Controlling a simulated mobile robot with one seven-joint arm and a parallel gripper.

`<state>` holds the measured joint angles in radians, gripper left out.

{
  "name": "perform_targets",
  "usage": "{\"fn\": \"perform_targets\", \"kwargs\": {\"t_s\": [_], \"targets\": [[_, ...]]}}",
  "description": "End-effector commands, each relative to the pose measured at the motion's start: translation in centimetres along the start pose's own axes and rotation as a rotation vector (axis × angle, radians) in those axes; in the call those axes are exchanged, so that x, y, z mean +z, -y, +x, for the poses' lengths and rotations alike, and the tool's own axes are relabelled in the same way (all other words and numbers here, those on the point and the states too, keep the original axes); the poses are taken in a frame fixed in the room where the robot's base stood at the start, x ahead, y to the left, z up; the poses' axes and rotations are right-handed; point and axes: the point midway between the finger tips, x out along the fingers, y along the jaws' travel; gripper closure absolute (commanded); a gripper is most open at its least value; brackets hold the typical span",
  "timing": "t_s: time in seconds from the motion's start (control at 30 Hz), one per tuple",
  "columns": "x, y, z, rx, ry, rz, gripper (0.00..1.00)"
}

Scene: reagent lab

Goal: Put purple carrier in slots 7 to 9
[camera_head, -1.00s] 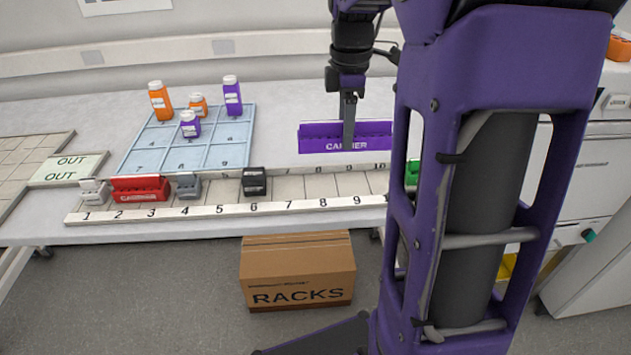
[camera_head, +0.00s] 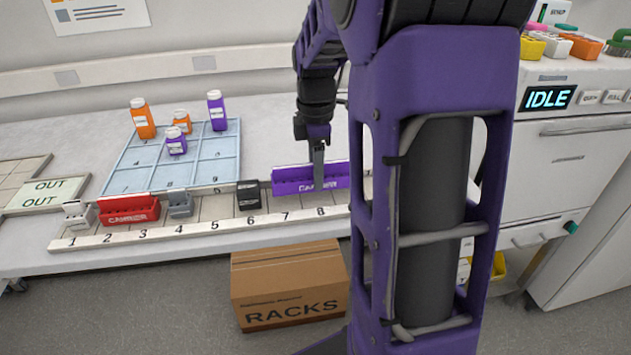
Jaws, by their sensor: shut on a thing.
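The purple carrier (camera_head: 285,181), a long open box with a "CARRIER" label, is upright, its long side along the numbered rail (camera_head: 197,229). My gripper (camera_head: 318,180) points down and is shut on the carrier near its middle. The carrier appears over the rear part of the rail, in line with 7, 8 and the area to their right. I cannot tell whether its base touches the rail. Numbers 7 and 8 show in front of it; slot 9 is hidden behind my arm.
A black block (camera_head: 248,195) stands at slot 6, just left of the carrier. A grey block (camera_head: 180,205), a red carrier (camera_head: 130,210) and a whitish block (camera_head: 78,214) stand further left. Bottles stand on a blue grid (camera_head: 215,165) behind. Slot 5 looks empty.

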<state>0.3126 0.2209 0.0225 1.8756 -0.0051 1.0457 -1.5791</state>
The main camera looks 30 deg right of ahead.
Motion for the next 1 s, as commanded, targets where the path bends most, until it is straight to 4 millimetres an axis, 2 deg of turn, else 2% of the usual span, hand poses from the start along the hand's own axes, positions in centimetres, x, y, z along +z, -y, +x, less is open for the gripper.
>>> {"fn": "perform_targets", "kwargs": {"t_s": [0.03,0.13,0.57,0.6,0.63,1.0], "targets": [[0.0,0.0,1.1,-0.002,0.000,0.000,1.00],[0.0,0.0,2.1,0.000,0.000,0.000,1.00],[0.0,0.0,2.7,0.001,0.000,0.000,1.00],[0.0,0.0,2.6,0.000,0.000,0.000,0.43],[0.0,0.0,2.6,0.000,0.000,0.000,0.37],[0.0,0.0,2.1,0.002,0.000,0.000,0.36]]}}
